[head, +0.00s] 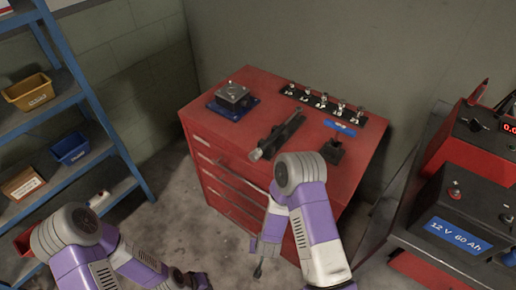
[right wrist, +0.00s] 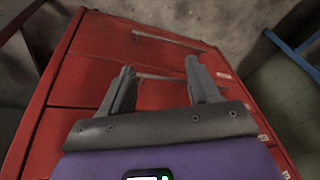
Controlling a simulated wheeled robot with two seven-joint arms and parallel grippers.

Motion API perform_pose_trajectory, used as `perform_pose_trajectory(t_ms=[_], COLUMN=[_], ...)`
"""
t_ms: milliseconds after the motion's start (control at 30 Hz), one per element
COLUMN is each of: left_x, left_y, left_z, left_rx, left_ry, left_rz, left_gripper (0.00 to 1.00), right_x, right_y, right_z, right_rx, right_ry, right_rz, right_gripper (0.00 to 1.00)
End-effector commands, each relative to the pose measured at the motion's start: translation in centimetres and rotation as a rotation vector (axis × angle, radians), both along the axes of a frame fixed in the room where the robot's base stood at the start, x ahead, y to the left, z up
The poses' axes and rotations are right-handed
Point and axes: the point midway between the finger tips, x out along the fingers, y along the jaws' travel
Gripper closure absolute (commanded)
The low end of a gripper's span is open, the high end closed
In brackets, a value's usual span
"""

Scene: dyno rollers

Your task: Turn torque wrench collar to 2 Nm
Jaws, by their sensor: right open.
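The torque wrench (head: 276,136) lies on the red cabinet's top (head: 240,139), its grey handle end toward the front edge. Its collar and scale are too small to read. My right gripper (head: 258,270) hangs low in front of the cabinet's drawers, well below and apart from the wrench. In the right wrist view the two fingers of the right gripper (right wrist: 158,66) are apart with nothing between them, facing the red drawer fronts. My left gripper (head: 197,282) is at the bottom edge of the head view, partly cut off; its fingers cannot be made out.
A blue-based metal fixture (head: 233,97) stands at the cabinet's back left. A black strip with several small metal pieces (head: 322,102) lies along the back. A small dark stand (head: 333,151) is right of the wrench. A blue shelf (head: 72,95) and a battery (head: 463,208) flank the cabinet.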

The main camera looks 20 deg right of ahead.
Motion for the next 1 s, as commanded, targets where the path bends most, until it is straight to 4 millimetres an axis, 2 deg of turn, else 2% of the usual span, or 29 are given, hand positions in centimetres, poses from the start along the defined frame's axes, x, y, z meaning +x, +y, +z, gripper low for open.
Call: perform_pose_trajectory(t_ms=[33, 100, 167, 200, 267, 300, 367, 400, 500, 600, 767, 867, 1000], left_x=[0.0, 0.0, 0.0, 0.0, 0.0, 0.0, 0.0, 0.0, 0.1, 0.1, 0.1, 0.1, 0.1], left_y=[0.0, 0.0, 0.0, 0.0, 0.0, 0.0, 0.0, 0.0, 0.0, 0.0, 0.0, 0.0, 0.0], left_z=[2.6, 4.5, 6.0, 7.0, 8.3, 9.1, 10.3, 11.1, 12.7, 13.7, 14.3, 14.4, 14.7], left_rx=[0.000, 0.000, 0.000, 0.000, 0.000, 0.000, 0.000, 0.000, 0.000, 0.000, 0.000, 0.000, 0.000], left_ry=[0.000, 0.000, -0.001, -0.001, -0.001, -0.001, -0.001, -0.001, -0.001, -0.001, -0.001, -0.001, -0.001], left_rz=[0.000, 0.000, 0.000, 0.000, -0.001, -0.001, -0.001, 0.000, -0.001, 0.000, 0.000, 0.000, 0.000], left_gripper=[1.00, 1.00, 1.00, 1.00, 1.00, 1.00, 1.00, 1.00, 1.00, 1.00, 1.00, 1.00, 1.00], right_x=[2.6, 6.0, 8.6, 10.0, 11.8, 12.7, 13.7, 14.1, 14.3, 13.9, 13.3, 13.8, 15.1], right_y=[-0.2, -1.1, -1.5, -1.7, -1.5, -1.2, -0.5, 0.1, 1.8, 3.3, 4.1, 3.5, 1.7], right_z=[2.6, 5.2, 8.0, 10.1, 13.3, 15.5, 19.0, 21.3, 26.4, 29.8, 31.9, 32.1, 32.0], right_rx=[-0.093, -0.230, -0.343, -0.412, -0.507, -0.564, -0.644, -0.692, -0.786, -0.843, -0.883, -0.889, -0.890], right_ry=[-0.082, -0.201, -0.308, -0.379, -0.482, -0.548, -0.645, -0.708, -0.840, -0.927, -0.984, -0.988, -0.987], right_rz=[-0.023, -0.080, -0.129, -0.162, -0.206, -0.237, -0.285, -0.317, -0.400, -0.466, -0.525, -0.534, -0.534], right_gripper=[0.39, 0.39, 0.39, 0.39, 0.39, 0.39, 0.39, 0.39, 0.39, 0.39, 0.39, 0.39, 0.39])
